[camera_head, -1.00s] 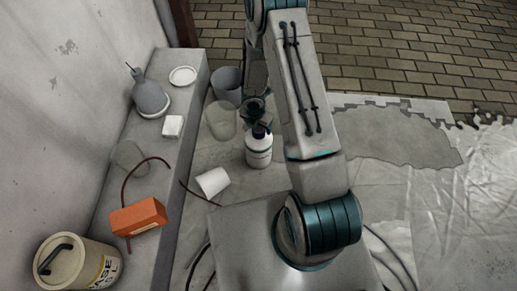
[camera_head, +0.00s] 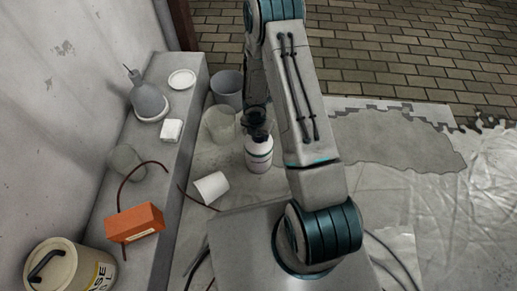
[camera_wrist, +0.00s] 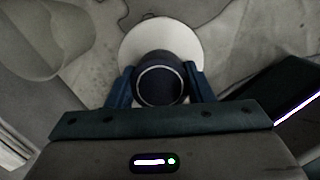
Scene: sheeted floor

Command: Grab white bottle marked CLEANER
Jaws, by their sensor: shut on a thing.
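The white bottle (camera_head: 259,157) with a dark cap stands upright on the sheeted floor, beside my arm in the head view. Its label text is too small to read there. In the wrist view I look down on its round white shoulder (camera_wrist: 186,43) and dark cap. My gripper (camera_wrist: 160,84) has its two blue fingers on either side of the cap, shut on it. In the head view the gripper (camera_head: 256,122) is at the bottle's top, partly hidden by my own arm.
Open floor lies right.

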